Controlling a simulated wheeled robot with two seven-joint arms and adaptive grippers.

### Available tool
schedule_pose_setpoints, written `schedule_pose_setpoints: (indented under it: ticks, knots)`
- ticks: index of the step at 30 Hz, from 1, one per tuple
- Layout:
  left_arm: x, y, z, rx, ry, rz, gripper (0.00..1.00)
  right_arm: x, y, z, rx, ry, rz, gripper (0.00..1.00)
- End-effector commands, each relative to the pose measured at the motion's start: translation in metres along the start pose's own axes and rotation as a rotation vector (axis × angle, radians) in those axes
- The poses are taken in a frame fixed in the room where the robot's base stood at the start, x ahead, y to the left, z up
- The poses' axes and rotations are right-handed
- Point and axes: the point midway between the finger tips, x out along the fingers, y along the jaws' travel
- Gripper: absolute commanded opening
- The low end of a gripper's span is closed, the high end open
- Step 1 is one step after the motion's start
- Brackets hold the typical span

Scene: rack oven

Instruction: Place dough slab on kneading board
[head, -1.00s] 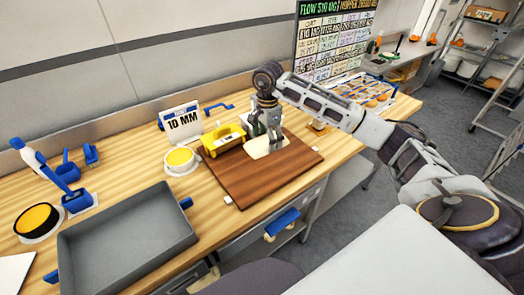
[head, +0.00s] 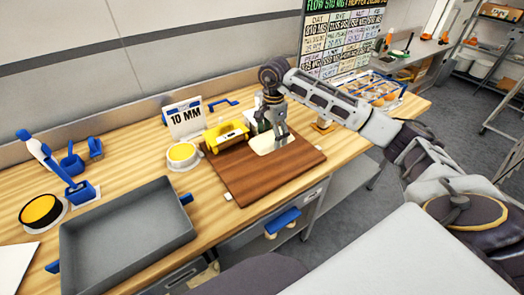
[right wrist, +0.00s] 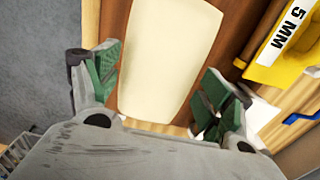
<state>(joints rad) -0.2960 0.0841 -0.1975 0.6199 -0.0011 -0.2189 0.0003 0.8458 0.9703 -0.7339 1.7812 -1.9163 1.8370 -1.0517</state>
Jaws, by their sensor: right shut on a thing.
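The dough slab (head: 262,146) is a flat, cream-coloured piece at the far part of the brown wooden kneading board (head: 235,182). It lies over the board; I cannot tell whether its whole underside touches the wood. My right gripper (head: 280,138) is upright above the slab, pointing down, and shut on it. In the right wrist view the slab (right wrist: 165,50) runs between the two green-padded fingers (right wrist: 158,90), with the board (right wrist: 232,35) beside and beneath it. My left gripper is not in view.
A yellow 5 MM block (head: 224,136) stands close left of the slab. A 10 MM sign (head: 185,120), a round yellow-topped tub (head: 182,154) and a grey tray (head: 125,225) stand farther left. The board's front half is bare.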

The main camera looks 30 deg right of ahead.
Motion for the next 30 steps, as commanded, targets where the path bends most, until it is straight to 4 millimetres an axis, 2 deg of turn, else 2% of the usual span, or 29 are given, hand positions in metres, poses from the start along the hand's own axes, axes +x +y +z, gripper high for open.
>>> schedule_pose_setpoints:
  ticks: [5, 11, 18, 24, 30]
  knots:
    - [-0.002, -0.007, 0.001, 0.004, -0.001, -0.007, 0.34, 0.009, 0.0, 0.0, 0.0, -0.001, 0.002, 0.49]
    - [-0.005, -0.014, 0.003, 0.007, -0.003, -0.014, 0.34, 0.033, 0.0, 0.0, 0.001, -0.001, 0.002, 0.49]
    - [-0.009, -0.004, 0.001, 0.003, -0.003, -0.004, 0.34, 0.058, 0.0, 0.0, 0.0, -0.001, 0.001, 0.49]
    - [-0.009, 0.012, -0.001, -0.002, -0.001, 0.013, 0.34, 0.062, -0.001, 0.0, 0.0, 0.0, -0.002, 0.49]
    - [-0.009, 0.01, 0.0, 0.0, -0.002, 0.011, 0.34, 0.062, 0.0, 0.0, 0.0, 0.0, -0.001, 0.49]
